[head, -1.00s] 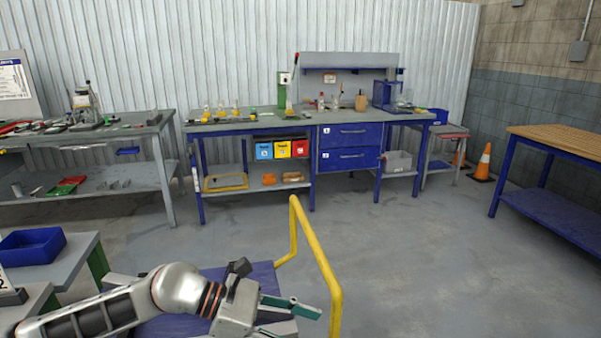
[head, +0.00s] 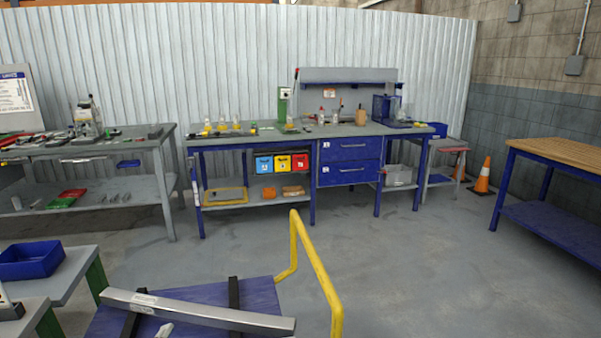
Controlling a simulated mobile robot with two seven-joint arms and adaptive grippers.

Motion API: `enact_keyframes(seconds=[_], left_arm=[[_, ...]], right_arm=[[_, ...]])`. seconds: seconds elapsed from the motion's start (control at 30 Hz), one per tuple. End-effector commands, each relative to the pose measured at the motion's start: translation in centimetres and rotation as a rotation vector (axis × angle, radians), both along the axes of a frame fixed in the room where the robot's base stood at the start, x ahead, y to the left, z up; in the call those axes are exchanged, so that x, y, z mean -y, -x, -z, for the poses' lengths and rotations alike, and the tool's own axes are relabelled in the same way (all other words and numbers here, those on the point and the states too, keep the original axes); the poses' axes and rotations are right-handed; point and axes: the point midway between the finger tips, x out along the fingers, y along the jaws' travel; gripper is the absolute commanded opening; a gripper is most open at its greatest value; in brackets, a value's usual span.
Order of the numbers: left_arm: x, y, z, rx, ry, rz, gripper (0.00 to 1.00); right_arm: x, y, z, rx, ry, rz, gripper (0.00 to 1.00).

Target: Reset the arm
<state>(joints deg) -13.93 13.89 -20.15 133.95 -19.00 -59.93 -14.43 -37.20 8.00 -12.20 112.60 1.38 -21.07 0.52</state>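Neither of my grippers can be made out in the head view, and no arm link is clearly visible. A long grey metal bar (head: 197,312) with a small label lies across dark supports (head: 234,292) on a blue cart or table top (head: 262,288) at the bottom of the view. A small pale shape shows at the bottom edge below the bar; I cannot tell what it is.
A yellow rail (head: 318,267) stands at the right of the blue top. A grey stand with a blue bin (head: 31,260) is at the left. Workbenches (head: 345,131) line the back wall. A wooden-topped table (head: 563,147) stands right. The floor at right centre is clear.

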Motion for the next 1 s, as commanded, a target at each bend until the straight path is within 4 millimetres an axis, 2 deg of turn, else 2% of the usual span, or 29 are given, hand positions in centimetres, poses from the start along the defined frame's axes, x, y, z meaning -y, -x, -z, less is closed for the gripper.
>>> enact_keyframes(seconds=[0.03, 0.1, 0.2, 0.4, 0.67, 0.7, 1.0], left_arm=[[-1.8, 2.0, 2.2, -0.079, 0.041, -0.063, 0.44], [-3.7, 4.3, 4.6, -0.167, 0.083, -0.139, 0.44], [-5.8, 7.2, 7.0, -0.262, 0.122, -0.22, 0.44], [-8.5, 12.1, 10.1, -0.4, 0.17, -0.339, 0.44], [-10.9, 17.8, 12.8, -0.541, 0.207, -0.463, 0.44], [-10.8, 18.1, 13.2, -0.55, 0.218, -0.467, 0.44], [-6.7, 16.2, 17.1, -0.518, 0.362, -0.366, 0.44]], right_arm=[[0.0, 0.0, 0.0, 0.0, 0.0, 0.0, 0.33], [0.0, 0.0, 0.0, 0.001, 0.0, 0.0, 0.33], [0.0, 0.0, 0.0, 0.0, 0.0, 0.0, 0.33], [0.0, 0.0, 0.1, -0.002, 0.001, 0.0, 0.33], [0.1, 0.1, 0.3, -0.005, 0.002, 0.001, 0.33], [0.1, 0.1, 0.3, -0.005, 0.002, 0.001, 0.33], [0.1, 0.1, 0.3, -0.005, 0.002, 0.001, 0.33]])
